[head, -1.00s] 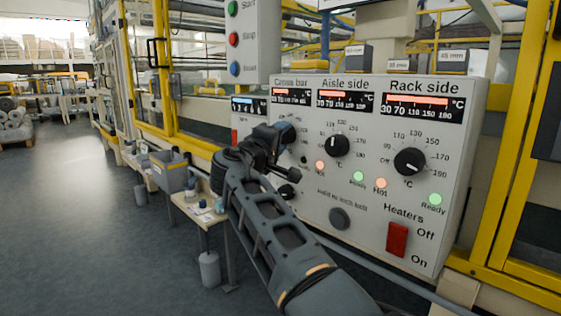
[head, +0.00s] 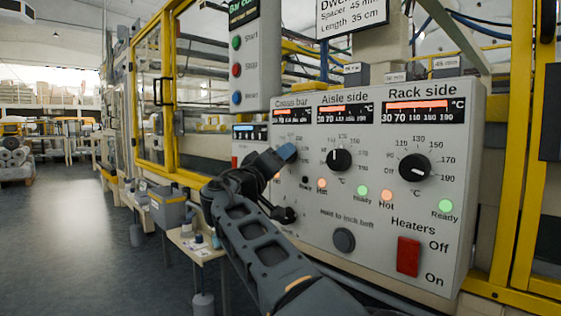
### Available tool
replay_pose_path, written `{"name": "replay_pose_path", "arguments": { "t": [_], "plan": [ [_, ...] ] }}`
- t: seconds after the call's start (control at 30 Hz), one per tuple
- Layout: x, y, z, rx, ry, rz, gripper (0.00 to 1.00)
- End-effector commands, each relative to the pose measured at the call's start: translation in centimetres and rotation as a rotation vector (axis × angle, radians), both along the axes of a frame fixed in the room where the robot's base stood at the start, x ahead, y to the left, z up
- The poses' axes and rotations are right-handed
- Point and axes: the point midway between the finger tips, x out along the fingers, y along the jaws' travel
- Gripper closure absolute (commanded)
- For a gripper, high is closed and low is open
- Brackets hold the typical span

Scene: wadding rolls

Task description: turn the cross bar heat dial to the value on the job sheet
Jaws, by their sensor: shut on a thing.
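The cross bar heat dial is hidden behind my gripper (head: 283,160), on the left of the grey control panel (head: 325,225), below the cross bar display (head: 291,115). My gripper is shut at the dial's place.
The aisle side dial (head: 339,159) and rack side dial (head: 414,168) are close by on the right. The red heater switch (head: 408,257) and a round dark button (head: 344,240) are lower. Yellow frame posts (head: 523,130) flank the panel. Open floor (head: 75,245) lies left.

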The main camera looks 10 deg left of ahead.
Motion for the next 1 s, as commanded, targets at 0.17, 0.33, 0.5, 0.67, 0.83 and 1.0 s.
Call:
{"name": "replay_pose_path", "arguments": {
  "t": [0.17,0.33,0.5,0.67,0.83,1.0],
  "plan": [
    [0.02,0.01,-0.23,0.016,-0.009,0.0,0.82],
    [0.03,0.0,-0.23,0.017,-0.01,0.0,0.82],
    [0.04,0.01,-0.24,0.016,-0.009,0.0,0.82],
    [0.04,0.0,-0.19,0.016,-0.01,0.0,0.38],
    [0.02,0.0,-0.1,0.017,-0.011,0.0,0.27],
    [0.0,0.01,-0.05,0.016,-0.012,0.001,0.27]
  ]
}}
